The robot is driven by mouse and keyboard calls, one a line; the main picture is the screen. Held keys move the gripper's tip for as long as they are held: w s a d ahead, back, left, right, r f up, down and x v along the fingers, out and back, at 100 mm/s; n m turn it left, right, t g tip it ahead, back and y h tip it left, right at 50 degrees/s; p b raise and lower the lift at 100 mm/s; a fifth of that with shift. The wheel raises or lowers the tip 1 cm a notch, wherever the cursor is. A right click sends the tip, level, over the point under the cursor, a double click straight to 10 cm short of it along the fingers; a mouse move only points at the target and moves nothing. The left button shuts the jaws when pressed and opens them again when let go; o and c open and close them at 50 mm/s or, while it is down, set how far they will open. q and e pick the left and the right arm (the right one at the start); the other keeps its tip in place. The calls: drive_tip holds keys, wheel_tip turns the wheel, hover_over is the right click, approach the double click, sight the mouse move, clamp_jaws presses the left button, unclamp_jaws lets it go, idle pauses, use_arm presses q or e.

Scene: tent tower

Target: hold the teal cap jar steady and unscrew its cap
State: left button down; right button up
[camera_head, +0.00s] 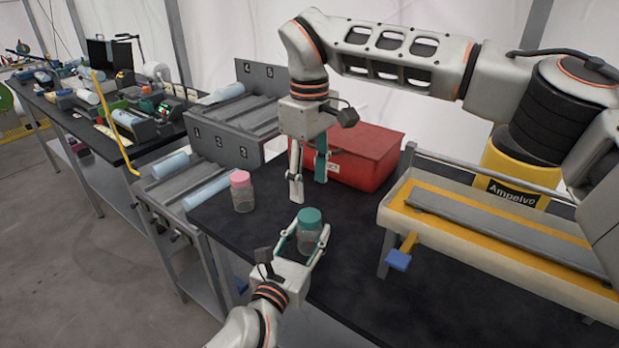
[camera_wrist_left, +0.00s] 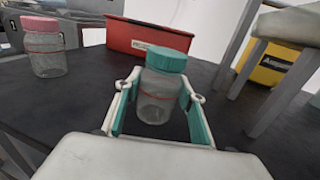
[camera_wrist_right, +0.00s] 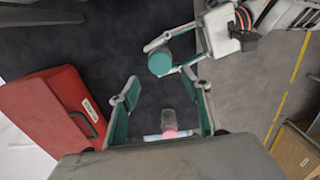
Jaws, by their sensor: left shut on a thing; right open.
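The teal cap jar (camera_head: 309,236) is a clear jar standing upright on the black table, with its teal cap (camera_head: 310,216) on. My left gripper (camera_head: 304,245) is shut on the jar's body from the near side; the left wrist view shows its fingers on both sides of the jar (camera_wrist_left: 158,95). My right gripper (camera_head: 308,185) is open and empty, pointing down behind and above the jar. In the right wrist view the teal cap (camera_wrist_right: 160,62) lies beyond the fingertips, off to one side, apart from them.
A pink-capped jar (camera_head: 242,192) stands left of the teal cap jar. A red box (camera_head: 362,155) sits behind my right gripper. A yellow and white tray unit (camera_head: 480,225) stands at the right. Grey numbered racks (camera_head: 225,145) stand at the left. The front table surface is clear.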

sight(310, 215)
drive_tip(key=shift+f, duration=4)
drive_tip(key=c, duration=1.1)
drive_tip(key=shift+c, duration=0.2)
